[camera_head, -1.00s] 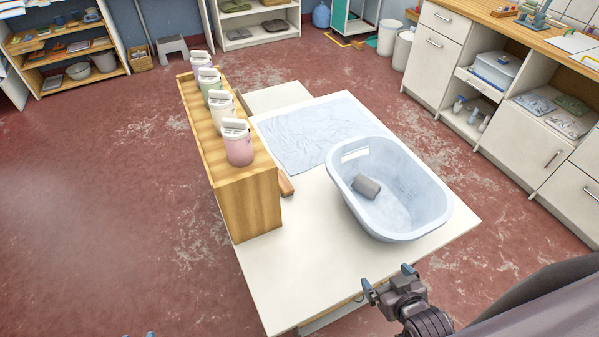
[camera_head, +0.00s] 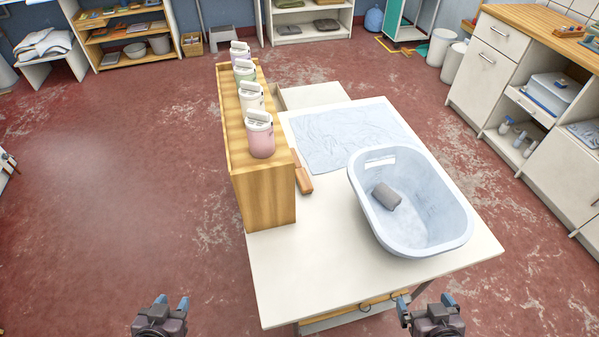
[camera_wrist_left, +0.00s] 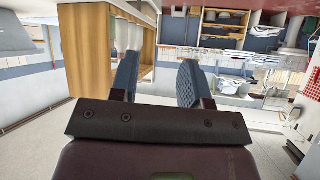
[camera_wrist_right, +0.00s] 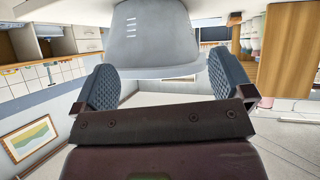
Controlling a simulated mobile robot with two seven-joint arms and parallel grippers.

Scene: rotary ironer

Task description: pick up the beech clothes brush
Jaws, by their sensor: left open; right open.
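The beech clothes brush (camera_head: 303,179) lies on the white table (camera_head: 300,270), close against the right side of the wooden shelf box. Only part of it shows; its far end is partly hidden by the box. My left gripper (camera_head: 172,303) is open and empty, low at the left of the table's near edge, well apart from the brush. My right gripper (camera_head: 425,302) is open and empty at the table's near edge, below the tub. The left wrist view shows the left jaws (camera_wrist_left: 158,80) apart with nothing between them. The right wrist view shows the right jaws (camera_wrist_right: 165,90) apart too.
A wooden shelf box (camera_head: 268,195) stands along the table's left side, with several pastel canisters (camera_head: 261,138) on top. A pale blue tub (camera_head: 440,215) holding a grey roll (camera_head: 386,196) stands at right. A blue cloth (camera_head: 340,140) lies behind. The table's near left part is clear.

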